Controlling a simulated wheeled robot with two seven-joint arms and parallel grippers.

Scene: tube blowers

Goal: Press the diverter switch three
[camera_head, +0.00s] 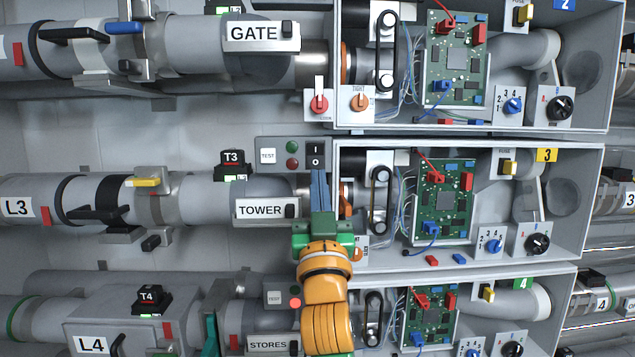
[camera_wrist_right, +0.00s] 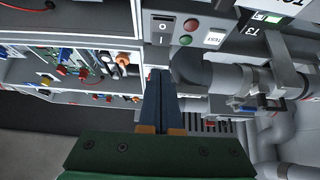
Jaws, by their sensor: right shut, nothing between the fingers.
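The unit marked 3 (camera_head: 547,155) is an open grey box in the middle row, beside the TOWER label (camera_head: 261,208). At its left a small grey panel holds a TEST button (camera_head: 268,155), a green lamp (camera_head: 292,147), a red lamp (camera_head: 292,162) and a black I/O rocker switch (camera_head: 315,155). The rocker also shows in the right wrist view (camera_wrist_right: 162,28). My right gripper (camera_head: 319,174) is shut and empty, its blue fingertips pointing up just below the rocker. Contact cannot be told. In the right wrist view the closed fingertips (camera_wrist_right: 160,72) sit short of the panel.
Similar units stand above, by the GATE label (camera_head: 254,33), and below, by the STORES label (camera_head: 268,345). A black rotary knob (camera_head: 538,243) and a blue knob (camera_head: 494,246) sit inside unit 3. Grey pipes (camera_head: 205,200) run left of the gripper.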

